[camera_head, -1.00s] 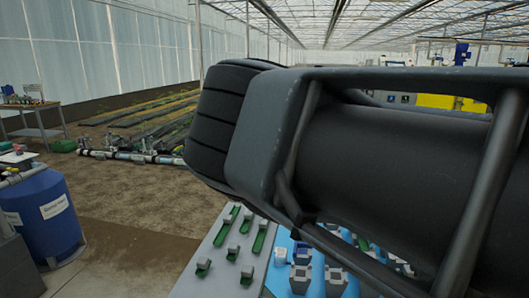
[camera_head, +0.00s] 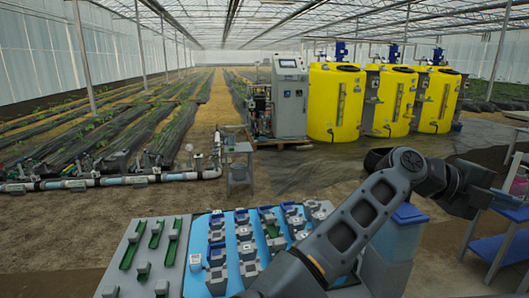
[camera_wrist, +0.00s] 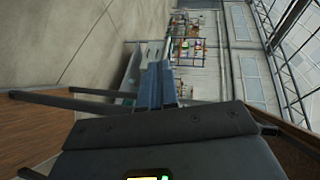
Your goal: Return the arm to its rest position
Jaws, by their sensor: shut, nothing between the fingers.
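My arm reaches from the bottom middle of the head view up to an elbow and bends to the right. My gripper (camera_head: 480,196) is at its end, near the right edge, in the air in front of a blue shelved cart (camera_head: 498,240). It looks small and dark there, and its fingertips are hard to make out. In the wrist view the fingers of my gripper (camera_wrist: 157,82) are together, with nothing seen between them. The dark wrist housing fills the bottom of that view.
A bench with a blue mat (camera_head: 228,222) and a grey panel (camera_head: 121,255), holding several small grey and green parts, is in front. Yellow tanks (camera_head: 333,103), a grey control cabinet (camera_head: 290,95) and a small table (camera_head: 238,150) are farther back.

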